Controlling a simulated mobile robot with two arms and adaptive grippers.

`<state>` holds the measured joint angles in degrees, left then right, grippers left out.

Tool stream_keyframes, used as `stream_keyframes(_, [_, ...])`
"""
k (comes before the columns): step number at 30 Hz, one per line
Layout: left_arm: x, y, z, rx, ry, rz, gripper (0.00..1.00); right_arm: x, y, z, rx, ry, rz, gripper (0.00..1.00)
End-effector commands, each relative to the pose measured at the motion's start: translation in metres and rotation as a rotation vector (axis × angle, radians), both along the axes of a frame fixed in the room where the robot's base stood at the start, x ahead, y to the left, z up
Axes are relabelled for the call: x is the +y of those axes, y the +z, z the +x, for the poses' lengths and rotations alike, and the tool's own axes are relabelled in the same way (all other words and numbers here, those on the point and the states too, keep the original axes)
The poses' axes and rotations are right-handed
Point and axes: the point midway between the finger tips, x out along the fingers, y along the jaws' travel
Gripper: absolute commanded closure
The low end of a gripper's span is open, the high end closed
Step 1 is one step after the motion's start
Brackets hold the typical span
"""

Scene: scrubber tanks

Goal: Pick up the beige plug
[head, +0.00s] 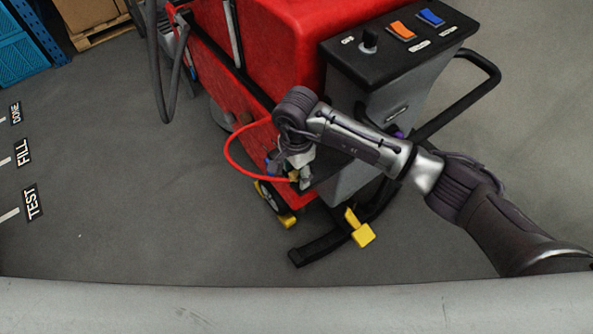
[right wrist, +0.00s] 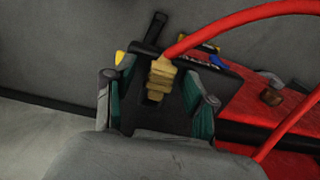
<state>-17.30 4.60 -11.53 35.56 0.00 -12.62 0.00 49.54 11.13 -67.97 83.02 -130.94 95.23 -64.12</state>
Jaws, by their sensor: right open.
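The beige plug (right wrist: 161,75) is a stepped, ribbed connector on the end of a thick red cable (right wrist: 225,28). In the right wrist view it stands between the two green-padded fingers of my right gripper (right wrist: 157,100), nearer the right finger in the picture. The gripper is open, with gaps showing on both sides of the plug. A dark panel lies behind the plug; whether the plug sits in a socket is unclear. In the head view my right gripper (head: 291,172) is low at the red machine's side and largely hides the plug. My left gripper is not in view.
The red scrubber (head: 285,45) has a black control panel (head: 395,42) and a black handle (head: 487,75). A yellow pedal (head: 360,232) and wheels are below. Grey floor at left is clear, with labels TEST, FILL and DONE. Blue crates (head: 20,50) stand far left.

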Motion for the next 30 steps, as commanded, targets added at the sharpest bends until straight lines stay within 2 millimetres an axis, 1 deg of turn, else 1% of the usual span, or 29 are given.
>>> stream_keyframes(3, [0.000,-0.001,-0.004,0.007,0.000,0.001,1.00,0.000,0.000,0.000,-0.001,0.000,0.001,0.45])
stream_keyframes(4, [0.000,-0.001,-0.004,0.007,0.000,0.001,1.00,0.000,0.000,0.000,-0.001,0.000,0.001,0.46])
stream_keyframes(11, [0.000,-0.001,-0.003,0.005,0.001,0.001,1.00,0.000,0.001,0.000,0.000,0.000,0.000,0.85])
stream_keyframes(12, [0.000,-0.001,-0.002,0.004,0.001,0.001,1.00,0.000,0.001,0.000,0.000,0.000,0.000,0.91])
stream_keyframes(14, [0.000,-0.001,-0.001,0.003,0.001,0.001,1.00,0.000,0.001,0.000,0.000,0.000,0.000,1.00])
stream_keyframes(23, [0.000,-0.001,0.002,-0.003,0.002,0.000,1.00,0.000,0.003,0.000,-0.001,0.000,0.001,1.00])
stream_keyframes(26, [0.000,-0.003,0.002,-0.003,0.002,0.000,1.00,0.000,0.009,0.001,-0.003,0.001,0.001,1.00])
stream_keyframes(29, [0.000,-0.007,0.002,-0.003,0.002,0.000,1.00,0.000,0.019,0.001,-0.005,0.001,0.002,1.00])
stream_keyframes(30, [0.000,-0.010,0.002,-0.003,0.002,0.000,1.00,0.000,0.026,0.002,-0.007,0.002,0.001,1.00])
